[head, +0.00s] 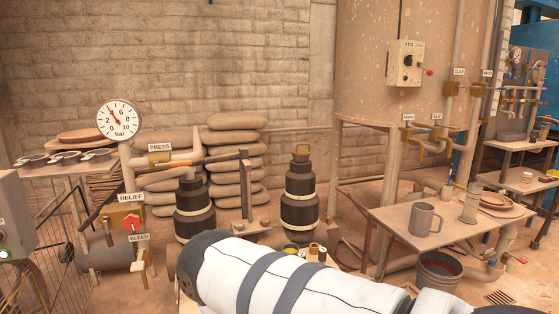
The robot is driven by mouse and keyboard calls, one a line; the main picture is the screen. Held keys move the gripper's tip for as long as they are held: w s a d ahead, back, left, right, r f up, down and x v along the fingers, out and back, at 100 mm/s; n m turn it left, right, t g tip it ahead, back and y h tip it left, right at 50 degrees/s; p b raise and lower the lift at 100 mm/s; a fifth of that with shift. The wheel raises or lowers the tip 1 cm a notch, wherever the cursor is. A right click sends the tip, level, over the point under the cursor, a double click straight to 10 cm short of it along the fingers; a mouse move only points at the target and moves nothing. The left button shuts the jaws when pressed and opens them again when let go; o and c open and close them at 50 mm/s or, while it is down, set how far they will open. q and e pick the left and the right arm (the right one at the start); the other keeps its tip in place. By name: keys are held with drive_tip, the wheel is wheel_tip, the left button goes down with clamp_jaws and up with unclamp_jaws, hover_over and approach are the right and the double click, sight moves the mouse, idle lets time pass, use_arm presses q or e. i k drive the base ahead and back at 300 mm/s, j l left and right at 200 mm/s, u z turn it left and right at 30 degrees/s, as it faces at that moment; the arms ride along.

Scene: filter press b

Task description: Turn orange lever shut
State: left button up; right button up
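A long lever (222,156) with an orange part runs almost level to the right from the pipe by the PRESS label (160,147). It passes above the left dark pump body (195,212) and ends near an upright post (245,185). How far the lever is turned is hard to tell at this size. My white arm with grey bands crosses the bottom of the head view, in front of and below the pumps. Neither of my grippers shows, and nothing is seen touching the lever.
A pressure gauge (117,120) and a red RELIEF knob (132,222) stand at left. A second dark pump (300,205) stands right of the post. Stacked sacks (235,160) are behind. A table (440,232) bearing a grey mug (424,219) is at right, below a large tank (390,85).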

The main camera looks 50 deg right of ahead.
sight(156, 163)
drive_tip(key=z, duration=1)
